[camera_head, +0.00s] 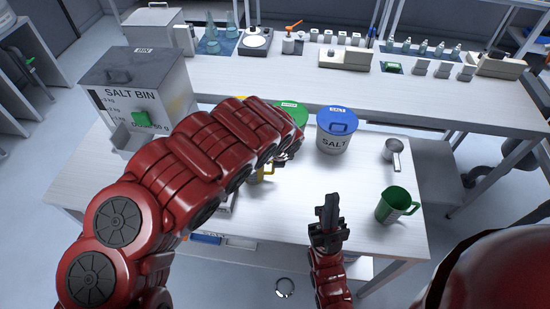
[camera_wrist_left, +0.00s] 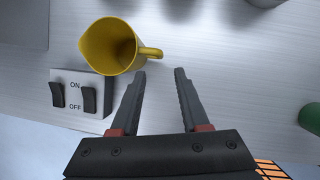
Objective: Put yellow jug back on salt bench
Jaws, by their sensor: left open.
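The yellow jug (camera_wrist_left: 108,45) stands upright in the left wrist view, its handle pointing right. In the head view only a small part of the yellow jug (camera_head: 268,173) shows past my left arm. It appears to stand on the white salt bench (camera_head: 290,213). My left gripper (camera_wrist_left: 160,73) is open and empty. Its fingertips are close to the handle, which lies just beyond them in the picture; I cannot tell the height gap. In the head view my left arm hides most of this gripper. My right gripper (camera_head: 328,207) is over the bench's front part, apart from the jug.
A switch box (camera_wrist_left: 82,93) sits close to the jug. The salt bin (camera_head: 140,95) is at left, with a blue-lidded salt tub (camera_head: 336,132), a metal scoop (camera_head: 393,150) and a green jug (camera_head: 397,204) to the right.

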